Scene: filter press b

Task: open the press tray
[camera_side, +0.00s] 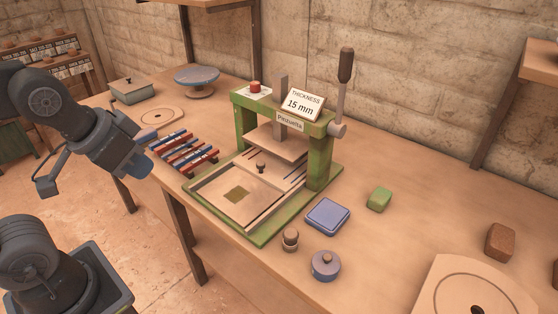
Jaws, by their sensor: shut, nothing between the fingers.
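The press (318,155) is a green frame with a wooden press plate (277,141) hanging raised between its posts. Its shallow wooden tray (218,207) lies on the green base, mostly in front of the plate, with a small olive square (237,193) in it. A small dark knob (261,167) stands near the tray's back edge; whether it belongs to a lid or the tray I cannot tell. My gripper (47,186) is shut and empty off the table's left edge, well away from the press, and small in view.
A lever (344,75) rises at the press's right. Striped red and blue bars (187,151) lie left of the tray. A blue square box (328,215), a small wooden jar (290,239) and a round blue pot (325,265) stand close in front.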

